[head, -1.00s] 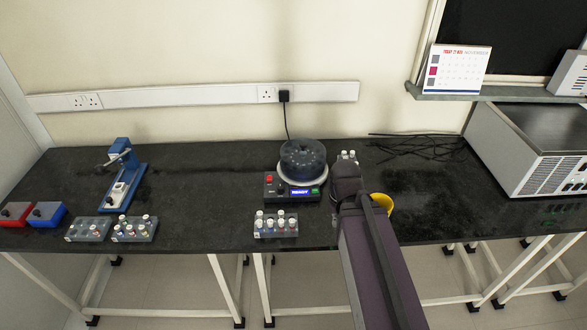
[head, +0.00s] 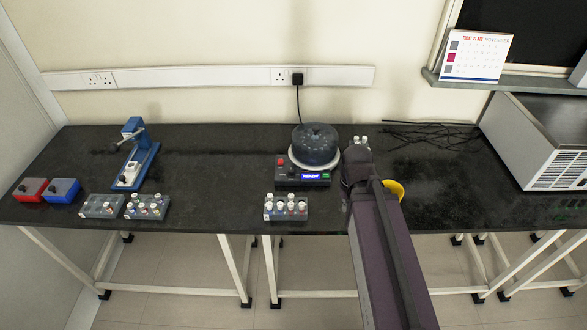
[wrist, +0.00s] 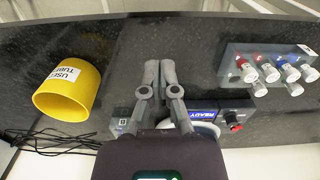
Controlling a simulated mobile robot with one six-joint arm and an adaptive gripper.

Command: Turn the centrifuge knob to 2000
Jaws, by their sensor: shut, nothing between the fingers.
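The centrifuge (head: 315,146) stands on the black bench, with a dark round body on a pale ring. Its front panel (head: 284,182) carries a lit blue display reading READY, a red button and a green button. A small dark knob seems to sit on this panel, but its setting is too small to read. In the wrist view the panel's blue display (wrist: 203,140) and red button (wrist: 235,127) show, partly behind my gripper. My gripper (wrist: 160,70) is shut and empty, in front of the centrifuge. In the head view my arm hides the fingers.
A tube rack (head: 287,212) stands in front of the centrifuge; it also shows in the wrist view (wrist: 240,58). Black cables (head: 430,133) lie behind. The bench between centrifuge and blue device (head: 143,160) is clear.

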